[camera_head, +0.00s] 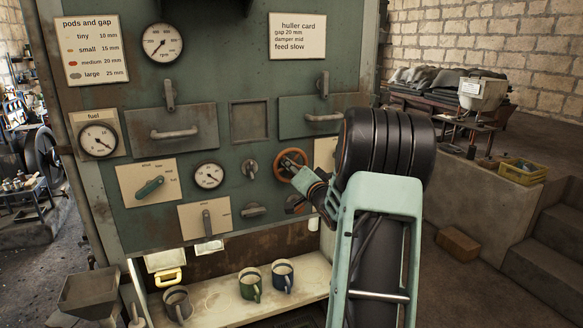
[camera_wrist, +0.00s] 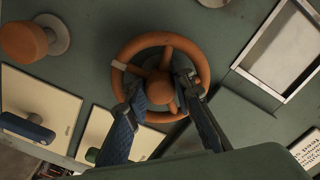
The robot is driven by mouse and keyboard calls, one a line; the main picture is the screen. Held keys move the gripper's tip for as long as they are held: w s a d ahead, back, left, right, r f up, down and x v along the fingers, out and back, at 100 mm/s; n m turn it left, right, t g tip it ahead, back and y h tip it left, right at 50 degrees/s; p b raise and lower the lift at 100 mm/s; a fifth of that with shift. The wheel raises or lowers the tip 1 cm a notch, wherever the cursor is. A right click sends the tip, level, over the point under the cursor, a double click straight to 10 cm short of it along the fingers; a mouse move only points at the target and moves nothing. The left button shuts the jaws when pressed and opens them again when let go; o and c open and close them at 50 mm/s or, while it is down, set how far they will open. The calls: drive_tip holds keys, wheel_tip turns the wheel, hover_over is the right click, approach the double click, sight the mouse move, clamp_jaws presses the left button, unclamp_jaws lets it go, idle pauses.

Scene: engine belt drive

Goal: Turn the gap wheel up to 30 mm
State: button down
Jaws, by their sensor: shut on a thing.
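The gap wheel (camera_head: 291,153) is an orange spoked handwheel on the green panel, to the right of a small dial (camera_head: 208,175). In the wrist view the wheel (camera_wrist: 117,65) shows its rim, spokes and round hub, with a pale mark on the rim's left side. My gripper (camera_head: 300,172) reaches in from the right and covers part of the wheel. In the wrist view my gripper's fingers (camera_wrist: 163,90) stand on either side of the hub and are shut on it. The small dial's needle shows, but its lettering is too small to read.
A small grey knob (camera_head: 251,168) sits left of the wheel, with handles and levers around it. The huller card (camera_head: 297,36) reads gap 20 mm. A shelf below holds several mugs, one of them green (camera_head: 250,284). The floor to the right is mostly open.

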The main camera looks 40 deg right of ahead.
drive_tip(key=c, duration=1.9)
unclamp_jaws()
drive_tip(key=shift+c, duration=0.2)
drive_tip(key=v, duration=1.2)
